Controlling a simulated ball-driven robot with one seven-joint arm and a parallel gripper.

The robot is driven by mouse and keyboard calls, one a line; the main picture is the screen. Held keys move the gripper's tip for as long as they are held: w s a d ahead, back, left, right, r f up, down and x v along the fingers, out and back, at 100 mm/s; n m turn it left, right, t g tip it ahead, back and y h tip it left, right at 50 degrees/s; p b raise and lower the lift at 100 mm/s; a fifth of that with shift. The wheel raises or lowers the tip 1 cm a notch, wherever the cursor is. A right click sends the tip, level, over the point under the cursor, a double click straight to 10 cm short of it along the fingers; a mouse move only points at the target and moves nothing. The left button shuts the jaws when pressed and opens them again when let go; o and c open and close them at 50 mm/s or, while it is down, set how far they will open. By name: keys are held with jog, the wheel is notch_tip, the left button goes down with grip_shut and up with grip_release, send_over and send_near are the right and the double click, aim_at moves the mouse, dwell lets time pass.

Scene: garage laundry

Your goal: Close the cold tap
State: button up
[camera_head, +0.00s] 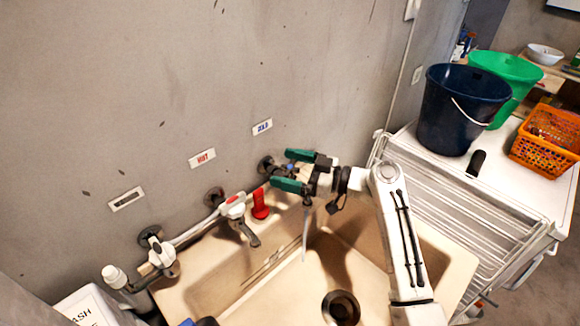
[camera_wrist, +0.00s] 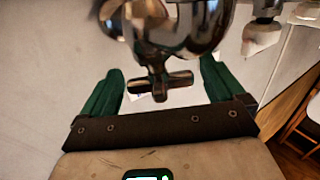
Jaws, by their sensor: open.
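The cold tap (camera_head: 266,165) is on the grey wall below the blue COLD label (camera_head: 262,127), partly hidden by my gripper (camera_head: 281,169). In the wrist view, its chrome cross-shaped handle (camera_wrist: 160,85) lies between the two green fingers of my gripper (camera_wrist: 163,78). The fingers are open, with a gap to the handle on both sides. A thin pale stream (camera_head: 305,235), which looks like running water, falls below my gripper into the beige sink (camera_head: 205,290).
The hot side has a red HOT label (camera_head: 203,158), a white-and-grey tap (camera_head: 235,208) and a red piece (camera_head: 260,205). A wire drying rack (camera_head: 455,215) stands right of the sink. Dark blue (camera_head: 455,110) and green (camera_head: 505,68) buckets and an orange basket (camera_head: 548,140) are beyond.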

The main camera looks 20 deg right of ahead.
jog(key=shift+c, duration=0.4)
jog(key=c, duration=1)
jog(key=shift+o, duration=0.2)
jog(key=shift+m+t+h, duration=1.4)
jog(key=shift+t+h, duration=0.1)
jog(key=shift+h, duration=0.1)
jog(key=shift+r+m+t+h+p, duration=0.1)
jog(key=shift+m+t+h+p, duration=0.1)
jog(key=shift+m+t+h, duration=0.55)
jog(key=shift+r+m+t+h+p, duration=0.2)
jog(key=shift+m+h, duration=0.35)
jog(key=shift+h, duration=0.5)
jog(key=shift+f+h, duration=0.1)
jog(key=shift+h, duration=0.2)
jog(key=o, duration=1)
jog(key=shift+f, duration=0.15)
